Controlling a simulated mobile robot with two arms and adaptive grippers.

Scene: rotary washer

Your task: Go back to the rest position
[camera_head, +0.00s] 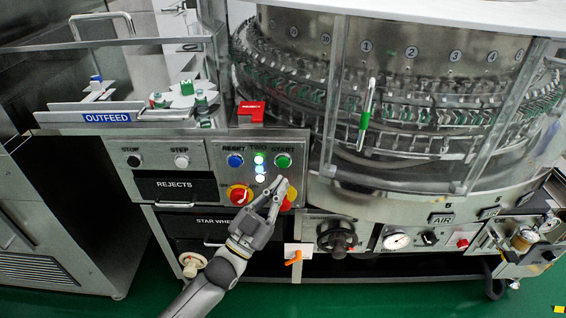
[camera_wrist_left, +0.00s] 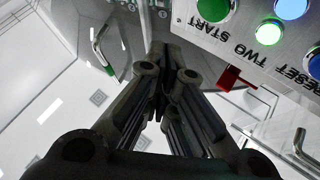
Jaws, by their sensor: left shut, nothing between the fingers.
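My left gripper (camera_head: 278,190) is in front of the control panel (camera_head: 222,172) in the head view. Its fingers are together and hold nothing. The fingertips are near the red and yellow rotary switch on the right of the panel, just below the green START button (camera_head: 283,161). I cannot tell whether they touch the panel. In the left wrist view the closed fingers (camera_wrist_left: 163,75) point up the picture, with the START button (camera_wrist_left: 213,8) above and to the right. My right gripper is in neither view.
The glass-guarded rotary washer (camera_head: 400,120) stands behind and to the right. The OUTFEED ledge (camera_head: 107,118) is at the left. Below the panel are a black handwheel (camera_head: 337,238), a gauge (camera_head: 396,239) and an orange-handled valve (camera_head: 294,257). Green floor (camera_head: 390,300) shows at the front.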

